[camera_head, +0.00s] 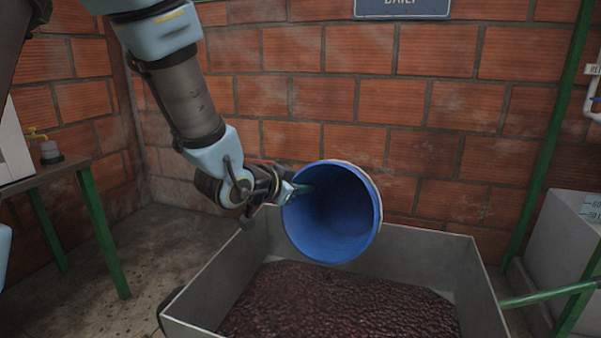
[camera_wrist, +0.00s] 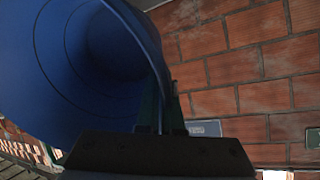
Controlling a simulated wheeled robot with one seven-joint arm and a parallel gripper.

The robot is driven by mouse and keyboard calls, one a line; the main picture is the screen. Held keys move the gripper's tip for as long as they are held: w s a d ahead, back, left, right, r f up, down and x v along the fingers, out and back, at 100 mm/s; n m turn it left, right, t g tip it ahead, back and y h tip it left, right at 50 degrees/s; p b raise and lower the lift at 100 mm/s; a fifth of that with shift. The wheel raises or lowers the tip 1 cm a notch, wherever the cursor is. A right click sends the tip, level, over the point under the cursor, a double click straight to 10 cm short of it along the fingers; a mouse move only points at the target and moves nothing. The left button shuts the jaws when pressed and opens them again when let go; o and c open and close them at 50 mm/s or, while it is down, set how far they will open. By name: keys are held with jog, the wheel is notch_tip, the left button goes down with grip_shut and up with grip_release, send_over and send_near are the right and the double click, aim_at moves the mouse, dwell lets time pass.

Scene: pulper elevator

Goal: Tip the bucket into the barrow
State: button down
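The blue bucket (camera_head: 338,215) is tilted on its side above the barrow, its mouth facing the camera in the head view. Its inside looks empty. My gripper (camera_head: 303,189) is shut on the bucket's rim at its left side. In the wrist view the bucket (camera_wrist: 75,65) fills the upper left, and my gripper's fingers (camera_wrist: 162,105) pinch its wall. The grey barrow (camera_head: 240,270) stands below and holds a broad heap of dark red cherries (camera_head: 335,305). The barrow's near edge is cut off by the frame.
A brick wall (camera_head: 430,105) stands close behind the barrow. A green-legged table (camera_head: 75,168) is at the left. A green post (camera_head: 548,140), a green rail (camera_head: 545,295) and a pale tank (camera_head: 565,235) are at the right.

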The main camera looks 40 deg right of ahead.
aim_at(310, 200)
jog(key=shift+w+d+r+g+y+p, duration=0.25)
jog(key=shift+d+r+y+p, duration=0.4)
jog(key=shift+p, duration=2.2)
jog(key=shift+w+d+r+g+y+p, duration=0.4)
jog(key=shift+y+p, duration=0.45)
jog(key=shift+p, duration=2)
jog(key=y+p, duration=0.1)
jog(key=p, duration=0.4)
jog(key=d+f+g+y+p, duration=0.1)
jog(key=y+p, duration=0.1)
jog(key=p, duration=0.4)
jog(key=y+p, duration=0.1)
jog(key=p, duration=0.4)
jog(key=shift+w+d+f+n+g+y, duration=0.2)
jog(key=shift+d+f+n+g+y, duration=0.1)
jog(key=shift+d+g, duration=0.1)
jog(key=f+y+p, duration=0.1)
jog(key=p, duration=0.2)
jog(key=shift+a+f, duration=0.1)
jog(key=shift+f, duration=0.05)
notch_tip(310, 200, down, 4)
jog(key=y, duration=0.1)
jog(key=g+y, duration=0.1)
jog(key=shift+s+a+r+y, duration=0.15)
jog(key=shift+r+y, duration=0.05)
jog(key=shift+y, duration=0.2)
jog(key=shift+a+f+g+y+b, duration=0.15)
jog(key=shift+f+g+y+b, duration=0.15)
jog(key=shift+g+y+b, duration=0.15)
